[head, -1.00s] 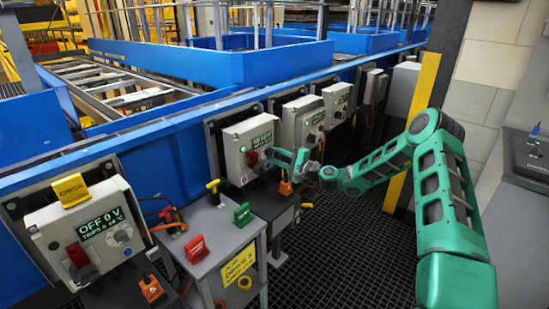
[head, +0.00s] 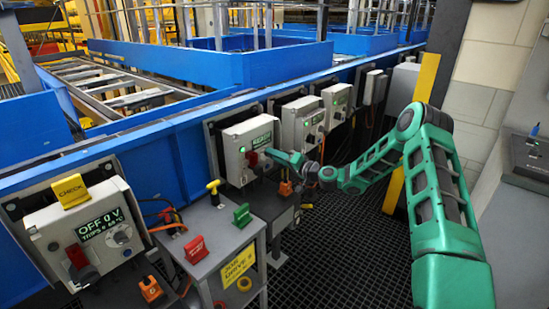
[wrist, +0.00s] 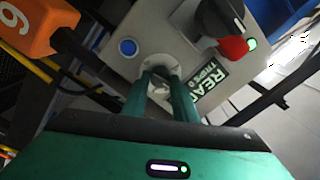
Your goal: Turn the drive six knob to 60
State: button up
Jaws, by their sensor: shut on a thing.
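The drive box (head: 236,165) on the blue conveyor side, in the middle of the head view, is light grey with a green-lit display and a red switch handle. My gripper (head: 270,154) is at its front right. In the wrist view, my gripper's two green fingers (wrist: 163,75) are shut on a small pale knob (wrist: 160,62) on the box face (wrist: 125,70). The fingers hide much of the knob, and I cannot read its setting. The display (wrist: 208,90) shows "READ…" and "TRIPS", partly covered. An orange tag (wrist: 22,28) with a 6 is at upper left.
Beside the knob are a blue button (wrist: 128,47) and a red-and-black rotary switch (wrist: 228,35). A similar box (head: 303,125) stands to the right. A grey stand (head: 218,230) with coloured tags is nearer.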

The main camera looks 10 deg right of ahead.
jog(key=shift+s+f+n, duration=0.1)
jog(key=shift+f+n, duration=0.3)
jog(key=shift+n, duration=0.6)
jog(key=o, duration=1)
jog(key=shift+r, duration=0.1)
jog(key=v, duration=1)
jog(key=shift+s+d, duration=0.2)
jog(key=shift+d, duration=0.05)
